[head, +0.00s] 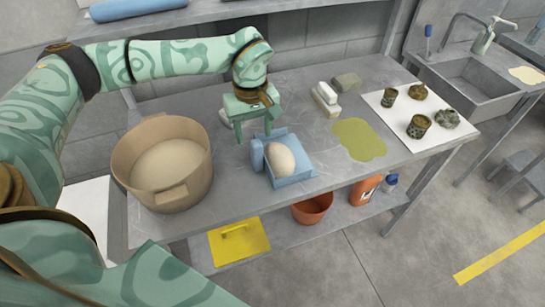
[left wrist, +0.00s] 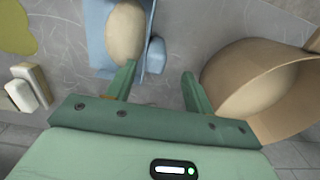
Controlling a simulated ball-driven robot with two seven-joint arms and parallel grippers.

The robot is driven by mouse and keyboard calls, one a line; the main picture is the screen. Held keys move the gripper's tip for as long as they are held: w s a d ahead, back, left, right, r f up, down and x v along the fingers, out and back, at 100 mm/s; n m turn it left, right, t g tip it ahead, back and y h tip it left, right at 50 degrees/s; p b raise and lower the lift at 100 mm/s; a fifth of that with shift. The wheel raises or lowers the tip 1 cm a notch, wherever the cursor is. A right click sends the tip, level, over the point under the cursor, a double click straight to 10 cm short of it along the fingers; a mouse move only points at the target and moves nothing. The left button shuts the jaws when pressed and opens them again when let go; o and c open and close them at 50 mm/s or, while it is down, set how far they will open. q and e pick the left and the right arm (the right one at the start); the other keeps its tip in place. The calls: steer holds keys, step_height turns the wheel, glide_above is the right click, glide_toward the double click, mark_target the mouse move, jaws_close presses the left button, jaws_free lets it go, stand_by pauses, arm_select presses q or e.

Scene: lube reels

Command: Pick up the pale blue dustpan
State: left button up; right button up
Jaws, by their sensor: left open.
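The pale blue dustpan (head: 304,160) lies on the grey workbench with a smooth beige rounded object (head: 280,160) in its pan. A raised blue part, seemingly its handle (head: 257,154), is at its left side. My left gripper (head: 255,136) is open and empty, pointing down just behind and above that part. In the left wrist view, the dustpan (left wrist: 98,45) and beige object (left wrist: 125,34) show beyond the open left fingers (left wrist: 160,75). The blue handle part (left wrist: 155,56) lies ahead of the gap between the fingers, apart from them. My right gripper is not in view.
A large tan tub (head: 165,190) stands left of the dustpan. A yellow-green puddle (head: 358,140) lies to the right, with white and grey blocks (head: 326,98) behind. A white mat (head: 450,132) holds several dark patterned vessels. A lower shelf holds a yellow dustpan-like piece (head: 240,243) and terracotta pot (head: 312,208).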

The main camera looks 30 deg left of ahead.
mark_target(256, 142)
arm_select(q)
steer(key=shift+w+f, duration=0.1)
steer(key=shift+f, duration=1.25)
steer(key=f, duration=0.1)
steer(key=f+b, duration=0.1)
steer(key=f, duration=0.2)
steer(key=shift+w+f, duration=0.25)
steer(key=shift+w, duration=0.05)
steer(key=shift+c, duration=0.6)
jaws_close()
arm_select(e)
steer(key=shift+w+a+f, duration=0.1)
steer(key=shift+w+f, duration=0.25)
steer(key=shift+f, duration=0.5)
